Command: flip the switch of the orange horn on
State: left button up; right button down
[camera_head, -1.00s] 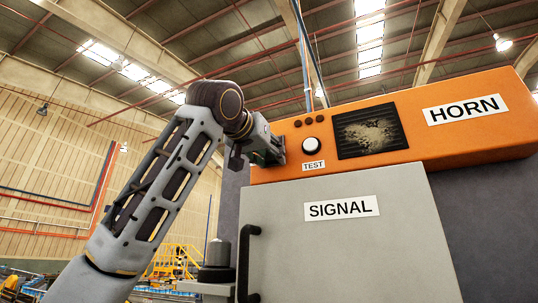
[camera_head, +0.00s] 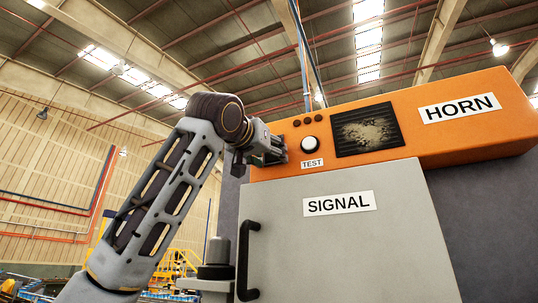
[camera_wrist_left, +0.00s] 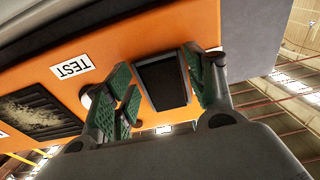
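The orange horn (camera_head: 455,140) is a wide box with a HORN label, above a grey SIGNAL cabinet. In the left wrist view, a black rectangular switch (camera_wrist_left: 162,82) sits on its orange face (camera_wrist_left: 120,40). My left gripper (camera_head: 279,150) is at the left end of the horn, left of the white TEST button (camera_head: 310,144), and hides the switch in the head view. In the left wrist view its green-padded fingers (camera_wrist_left: 160,80) are apart, one on each side of the switch. I cannot tell whether they touch it. My right gripper is not in view.
The grey SIGNAL door (camera_head: 340,245) with a black handle (camera_head: 245,260) lies below the horn. A dark grille (camera_head: 367,130) is right of the button. A grey cylindrical fitting (camera_head: 216,265) stands left of the cabinet.

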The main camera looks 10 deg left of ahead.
pick_arm(q)
jog(key=v, duration=1.2)
dwell(0.6)
jog(key=shift+f, duration=0.1)
dwell(0.5)
